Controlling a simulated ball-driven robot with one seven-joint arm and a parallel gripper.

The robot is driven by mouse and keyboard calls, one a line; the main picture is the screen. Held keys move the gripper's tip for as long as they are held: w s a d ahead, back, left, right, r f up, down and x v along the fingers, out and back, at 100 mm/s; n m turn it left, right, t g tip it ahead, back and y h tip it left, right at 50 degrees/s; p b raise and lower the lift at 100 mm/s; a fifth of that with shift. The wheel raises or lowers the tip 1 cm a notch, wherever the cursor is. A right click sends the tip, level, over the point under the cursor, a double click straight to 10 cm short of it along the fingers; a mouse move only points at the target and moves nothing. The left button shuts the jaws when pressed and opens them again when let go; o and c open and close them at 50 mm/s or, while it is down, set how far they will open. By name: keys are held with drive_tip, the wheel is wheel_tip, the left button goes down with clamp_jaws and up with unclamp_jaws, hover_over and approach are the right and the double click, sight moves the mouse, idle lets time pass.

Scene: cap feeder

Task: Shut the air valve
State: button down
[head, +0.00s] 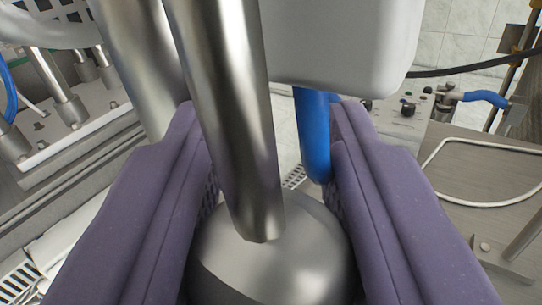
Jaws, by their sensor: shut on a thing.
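The purple fingers of my gripper (266,118) reach up from the bottom of the head view, set wide apart. Between them is a rounded steel dome (270,265), with a thick steel tube (225,110) standing in front of it. The dome fills the gap and both fingers seem to press on it; its sides are hidden. A blue rod with a rounded end (313,135) hangs beside the inner face of the right finger; I cannot tell whether they touch. A blue lever (487,97), perhaps the air valve's handle, lies about level on a small metal fitting at the right.
A pale grey housing (340,40) hangs above the fingers. A machine bed with steel posts (70,105) stands at the left. At the right are a control panel with knobs (400,108), a black cable (470,67) and a bench with a white loop (480,202).

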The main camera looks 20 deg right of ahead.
drive_tip(key=s+d+r+n+g+h+p, duration=0.2)
drive_tip(key=n+g+p, duration=0.8)
drive_tip(key=p, duration=2.2)
drive_tip(key=s+d+r+n, duration=0.1)
drive_tip(key=s+d+r, duration=0.1)
drive_tip(key=s+r, duration=0.1)
drive_tip(key=shift+s+d+r+h+p, duration=0.15)
drive_tip(key=shift+s+h+p, duration=0.2)
drive_tip(key=shift+s+h, duration=0.05)
drive_tip(key=shift+g, duration=0.3)
drive_tip(key=c, duration=0.8)
unclamp_jaws()
